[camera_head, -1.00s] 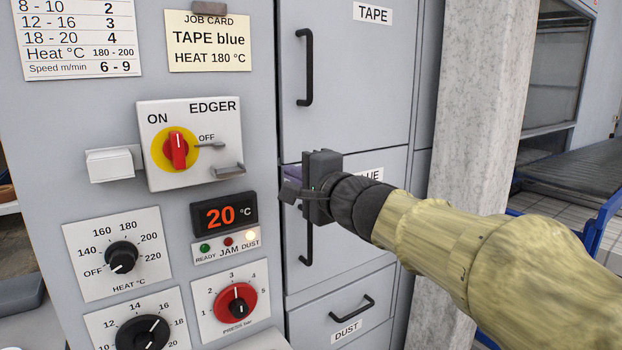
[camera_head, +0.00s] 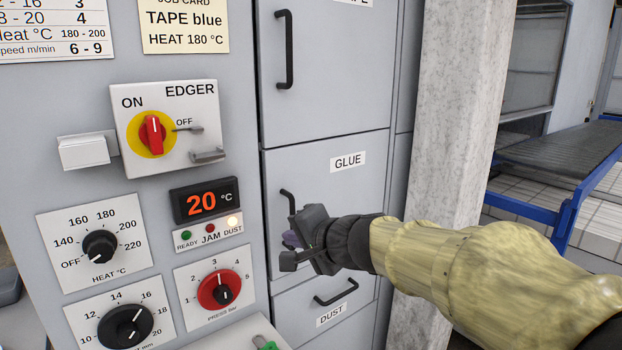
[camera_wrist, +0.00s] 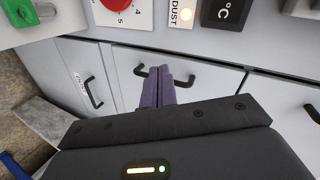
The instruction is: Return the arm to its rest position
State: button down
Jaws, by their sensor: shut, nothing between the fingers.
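My gripper (camera_head: 291,240) is in front of the lower part of the GLUE door (camera_head: 335,190), beside the low end of its black handle (camera_head: 290,203). Its purple fingers are together and empty. In the wrist view the closed fingers (camera_wrist: 166,88) point toward the grey cabinet front, with a black handle just behind them. I cannot tell whether they touch it. My arm, in a yellowish sleeve, reaches in from the lower right of the head view.
The control panel stands left, with the EDGER switch (camera_head: 152,135), heat knob (camera_head: 100,246), red pressure knob (camera_head: 220,289) and a display (camera_head: 204,203) reading 20 °C. The DUST drawer (camera_head: 331,315) is below my gripper. A pale column (camera_head: 455,120) and blue-framed conveyor (camera_head: 570,160) stand right.

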jog(key=s+d+f+n+g+h, duration=0.4)
jog(key=s+d+f, duration=0.5)
jog(key=f, duration=0.4)
jog(key=s+d+f+n+g+h, duration=0.35)
jog(key=s+d+f, duration=0.5)
jog(key=f, duration=0.45)
notch_tip(320, 180, up, 22)
jog(key=d+p, duration=0.1)
jog(key=p, duration=2.1)
jog(key=shift+h, duration=0.35)
jog(key=shift+d+f, duration=0.1)
